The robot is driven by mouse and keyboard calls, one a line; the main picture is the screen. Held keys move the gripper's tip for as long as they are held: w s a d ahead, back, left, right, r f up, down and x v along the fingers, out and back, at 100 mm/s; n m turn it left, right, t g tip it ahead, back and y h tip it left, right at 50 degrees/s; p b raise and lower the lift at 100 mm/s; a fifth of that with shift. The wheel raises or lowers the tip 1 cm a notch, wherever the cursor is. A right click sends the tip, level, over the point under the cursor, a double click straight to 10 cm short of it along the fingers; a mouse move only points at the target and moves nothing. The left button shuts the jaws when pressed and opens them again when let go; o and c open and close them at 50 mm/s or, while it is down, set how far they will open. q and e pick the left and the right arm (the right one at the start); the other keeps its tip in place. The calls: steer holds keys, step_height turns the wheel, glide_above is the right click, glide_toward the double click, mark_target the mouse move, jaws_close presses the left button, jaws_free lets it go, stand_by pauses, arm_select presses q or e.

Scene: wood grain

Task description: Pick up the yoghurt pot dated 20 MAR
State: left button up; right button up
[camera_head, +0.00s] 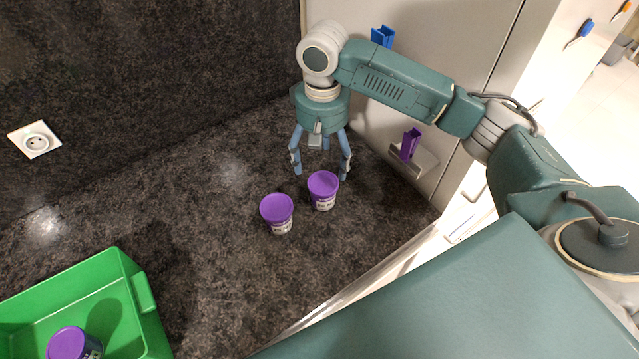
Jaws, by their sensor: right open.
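Two yoghurt pots with purple lids and pale printed labels stand upright on the dark speckled counter. One pot (277,213) is on the left and the other pot (323,190) is close to its right, a little farther back. The print is too small to read, so I cannot tell which date is on which. My right gripper (320,172) points down with its fingers spread, open and empty, just behind the right pot. A third purple-lidded pot (72,344) is in the green crate at the lower left. My left gripper is not in view.
The green crate (142,290) stands on the counter (205,270) at the lower left. A wall socket (35,140) is on the dark back wall. A pale cabinet with a purple handle (410,145) and a blue handle (383,37) bounds the right side. Counter between crate and pots is clear.

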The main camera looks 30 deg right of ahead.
mark_target(322, 181)
steer(key=shift+s+f, duration=0.2)
steer(key=shift+f, duration=0.4)
steer(key=shift+s+f, duration=0.15)
steer(key=shift+f, duration=0.45)
steer(key=shift+f+p, duration=0.4)
steer(key=shift+p, duration=0.15)
step_height(322, 181, down, 4)
steer(key=shift+w+r+p, duration=0.1)
steer(key=shift+r+p, duration=0.05)
steer(key=shift+p, duration=0.7)
steer(key=shift+f, duration=0.45)
steer(key=shift+c, duration=0.2)
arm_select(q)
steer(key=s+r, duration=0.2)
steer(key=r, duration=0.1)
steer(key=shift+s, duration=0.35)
arm_select(e)
steer(key=c, duration=1.2)
